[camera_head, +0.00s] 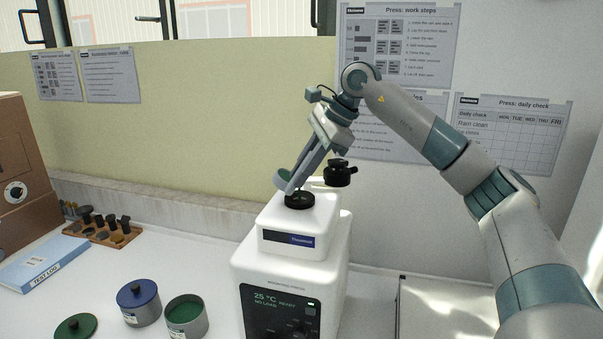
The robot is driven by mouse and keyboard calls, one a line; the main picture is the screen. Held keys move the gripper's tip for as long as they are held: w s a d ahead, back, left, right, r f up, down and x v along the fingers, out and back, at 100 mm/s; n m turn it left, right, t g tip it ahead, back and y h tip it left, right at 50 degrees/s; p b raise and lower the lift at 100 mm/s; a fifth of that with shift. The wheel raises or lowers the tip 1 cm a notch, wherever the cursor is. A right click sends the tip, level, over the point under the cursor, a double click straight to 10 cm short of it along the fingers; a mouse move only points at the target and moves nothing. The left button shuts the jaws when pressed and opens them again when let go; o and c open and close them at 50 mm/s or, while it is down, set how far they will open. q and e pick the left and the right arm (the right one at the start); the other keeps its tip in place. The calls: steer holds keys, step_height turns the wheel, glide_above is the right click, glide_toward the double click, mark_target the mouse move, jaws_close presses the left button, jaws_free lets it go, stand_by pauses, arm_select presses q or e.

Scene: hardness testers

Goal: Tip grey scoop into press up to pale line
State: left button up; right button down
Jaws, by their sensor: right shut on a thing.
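The white press (287,230) stands in the middle, its round black opening (299,200) on top. A black knobbed cap (341,175) sits raised to the right of the opening. My right gripper (290,184) reaches down from the upper right, just above and left of the opening. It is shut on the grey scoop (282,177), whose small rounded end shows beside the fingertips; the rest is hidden. I cannot tell what the scoop holds. The inside of the press and the pale line cannot be seen. My left gripper is out of view.
An open jar (187,321) with green inside, a blue-lidded jar (138,307) and a green lid (76,327) stand at front left. Further back are a wooden rack (88,233) of dark parts, a blue test log (40,266) and a brown box (22,180).

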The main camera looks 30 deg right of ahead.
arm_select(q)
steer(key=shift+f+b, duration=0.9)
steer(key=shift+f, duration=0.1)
arm_select(e)
steer(key=shift+s+d+f+t+y, duration=0.1)
steer(key=shift+d+f+t+y, duration=0.05)
steer(key=shift+t+y, duration=0.15)
stand_by(0.4)
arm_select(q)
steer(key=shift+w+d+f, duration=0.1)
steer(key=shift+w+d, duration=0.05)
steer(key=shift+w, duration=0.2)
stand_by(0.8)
arm_select(e)
steer(key=shift+f, duration=0.1)
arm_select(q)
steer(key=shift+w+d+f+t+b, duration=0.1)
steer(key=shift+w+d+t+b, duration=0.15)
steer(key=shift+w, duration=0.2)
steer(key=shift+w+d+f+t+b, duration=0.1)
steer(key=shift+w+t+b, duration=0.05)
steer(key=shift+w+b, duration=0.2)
arm_select(e)
steer(key=shift+s, duration=0.1)
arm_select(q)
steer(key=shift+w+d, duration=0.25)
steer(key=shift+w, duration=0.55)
arm_select(e)
steer(key=shift+d, duration=0.1)
